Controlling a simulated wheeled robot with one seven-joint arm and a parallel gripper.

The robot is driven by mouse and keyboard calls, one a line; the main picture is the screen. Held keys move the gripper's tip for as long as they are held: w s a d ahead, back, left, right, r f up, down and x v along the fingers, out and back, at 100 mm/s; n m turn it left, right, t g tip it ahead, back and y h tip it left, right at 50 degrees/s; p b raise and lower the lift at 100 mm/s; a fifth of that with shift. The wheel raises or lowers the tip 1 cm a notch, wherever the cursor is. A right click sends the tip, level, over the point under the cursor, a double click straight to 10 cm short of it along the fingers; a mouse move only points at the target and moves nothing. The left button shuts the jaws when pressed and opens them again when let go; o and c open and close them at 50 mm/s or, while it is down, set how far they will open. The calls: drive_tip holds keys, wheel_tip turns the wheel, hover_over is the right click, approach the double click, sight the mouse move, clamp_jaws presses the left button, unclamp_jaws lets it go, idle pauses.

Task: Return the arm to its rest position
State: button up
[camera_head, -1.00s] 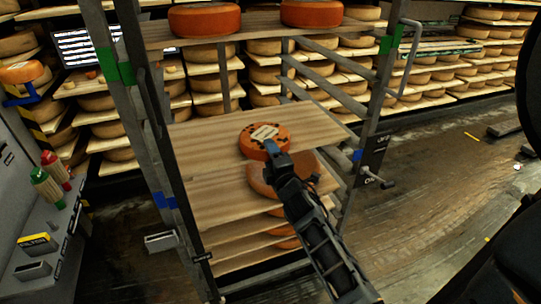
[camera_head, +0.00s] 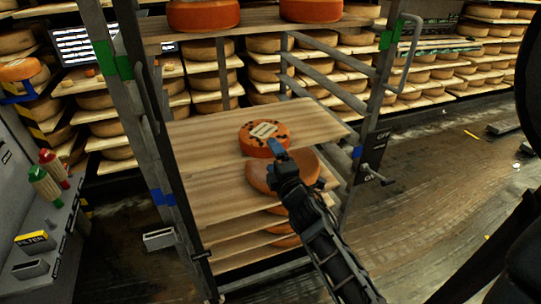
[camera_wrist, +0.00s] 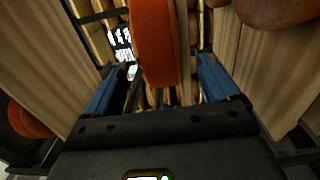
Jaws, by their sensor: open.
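My gripper (camera_head: 277,147) is in front of the rack, close to an orange cheese wheel with a pale label and dark spots (camera_head: 264,137). That wheel lies on a wooden shelf board (camera_head: 205,142) of the rack. In the wrist view my gripper (camera_wrist: 160,78) has its two blue fingers wide apart. An orange wheel (camera_wrist: 155,40) shows edge-on in the gap between them, and no finger touches it there. Behind my wrist, a plainer orange wheel (camera_head: 260,176) on the board below is partly hidden by my arm.
The metal rack's uprights (camera_head: 375,95) and a handle (camera_head: 411,45) flank the boards. Two orange wheels (camera_head: 204,16) sit on its top board. A grey counter (camera_head: 60,235) with bottles stands at left. Open floor (camera_head: 430,210) lies to the right.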

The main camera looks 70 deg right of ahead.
drive_tip(key=shift+b+v, duration=0.4)
drive_tip(key=shift+v, duration=1.85)
drive_tip(key=shift+r, duration=0.1)
